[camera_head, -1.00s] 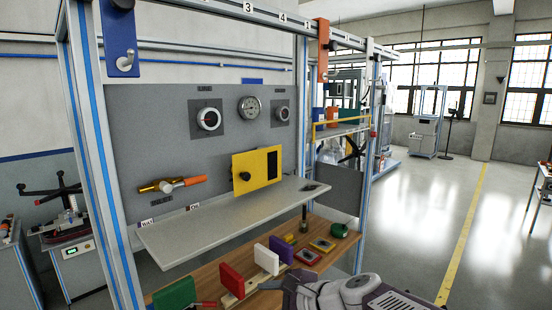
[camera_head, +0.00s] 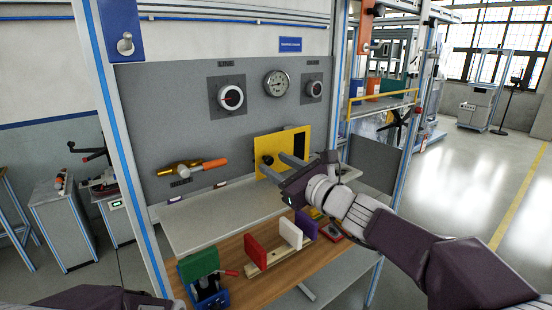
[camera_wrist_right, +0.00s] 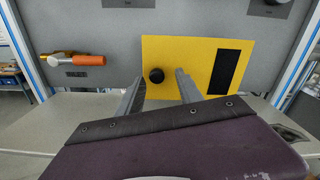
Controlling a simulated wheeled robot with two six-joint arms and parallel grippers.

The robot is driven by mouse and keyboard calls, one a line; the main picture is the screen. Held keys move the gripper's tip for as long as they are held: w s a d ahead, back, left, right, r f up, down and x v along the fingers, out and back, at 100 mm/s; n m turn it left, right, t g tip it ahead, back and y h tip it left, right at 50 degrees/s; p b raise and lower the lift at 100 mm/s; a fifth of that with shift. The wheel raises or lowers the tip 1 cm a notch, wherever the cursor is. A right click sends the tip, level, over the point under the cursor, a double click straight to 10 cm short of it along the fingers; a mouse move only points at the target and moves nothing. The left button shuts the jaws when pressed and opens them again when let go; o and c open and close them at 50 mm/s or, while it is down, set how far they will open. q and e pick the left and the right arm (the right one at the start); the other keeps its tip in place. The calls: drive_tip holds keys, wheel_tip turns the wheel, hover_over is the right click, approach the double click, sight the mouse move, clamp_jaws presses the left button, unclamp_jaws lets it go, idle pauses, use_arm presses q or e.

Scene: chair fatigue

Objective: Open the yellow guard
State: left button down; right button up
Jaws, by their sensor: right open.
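The yellow guard (camera_head: 294,143) is a flat plate on the grey panel, with a black round knob (camera_head: 267,160) at its left and a dark rectangle at its right. It also shows in the right wrist view (camera_wrist_right: 192,50), with its knob (camera_wrist_right: 157,75) near the lower left. My right gripper (camera_head: 278,164) is open and empty in front of the guard. In the wrist view its two fingers (camera_wrist_right: 157,86) stand apart, with the knob between them in the picture. I cannot tell whether they reach around it. My left gripper is not in view.
A grey shelf (camera_head: 215,229) runs below the guard. A brass valve with an orange handle (camera_head: 214,163) is to the left. Round dials (camera_head: 277,84) sit above. Coloured blocks (camera_head: 255,249) stand on the wooden bench (camera_head: 250,287) below. A frame post (camera_head: 124,160) stands at left.

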drive_tip(key=shift+w+a, duration=0.2)
drive_tip(key=shift+a, duration=0.05)
drive_tip(key=shift+s+a+r, duration=0.1)
drive_tip(key=shift+s+a, duration=0.05)
clamp_jaws()
idle(1.2)
